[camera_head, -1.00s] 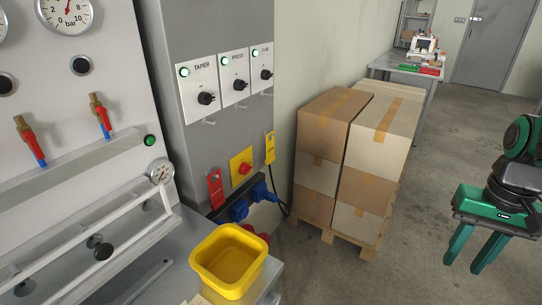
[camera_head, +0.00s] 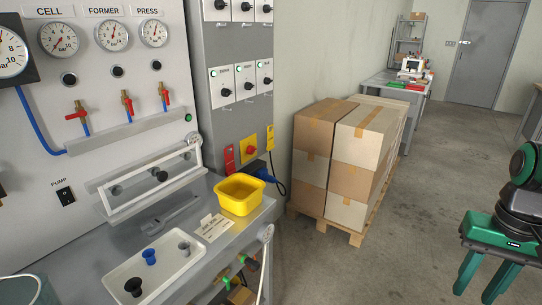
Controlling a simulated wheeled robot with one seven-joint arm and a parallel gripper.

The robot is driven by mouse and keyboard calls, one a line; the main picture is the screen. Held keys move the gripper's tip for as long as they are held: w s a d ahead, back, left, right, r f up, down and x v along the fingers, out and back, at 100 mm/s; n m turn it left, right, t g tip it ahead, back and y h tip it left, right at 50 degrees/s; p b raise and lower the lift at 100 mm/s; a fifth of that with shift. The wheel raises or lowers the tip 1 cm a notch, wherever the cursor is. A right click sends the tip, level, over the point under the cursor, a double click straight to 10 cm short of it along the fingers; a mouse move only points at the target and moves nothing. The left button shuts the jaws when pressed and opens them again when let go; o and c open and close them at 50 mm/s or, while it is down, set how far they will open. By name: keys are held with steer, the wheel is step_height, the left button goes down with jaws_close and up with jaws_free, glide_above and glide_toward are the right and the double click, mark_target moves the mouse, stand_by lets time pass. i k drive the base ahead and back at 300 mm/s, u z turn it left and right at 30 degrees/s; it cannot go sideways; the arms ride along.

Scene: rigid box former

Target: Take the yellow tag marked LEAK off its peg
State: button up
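A small yellow tag (camera_head: 270,138) hangs at the right edge of the grey cabinet, above the blue plugs. Its lettering is too small to read, so I cannot tell whether it says LEAK. A red tag (camera_head: 229,159) hangs lower left of it, with a yellow switch plate with a red knob (camera_head: 249,149) between them. My gripper (camera_head: 478,288) is at the lower right, pointing down, with its two green fingers apart and nothing between them. It is far to the right of the tags, over the floor.
A yellow bin (camera_head: 239,194) stands on the grey bench below the tags. A white tray (camera_head: 150,270) with several knobs lies in front. A pallet of stacked boxes (camera_head: 350,150) stands right of the cabinet. Open floor (camera_head: 400,240) lies between the boxes and my gripper.

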mark_target(270, 145)
steer(key=z, duration=0.85)
steer(key=i, duration=2.45)
steer(key=u, duration=0.9)
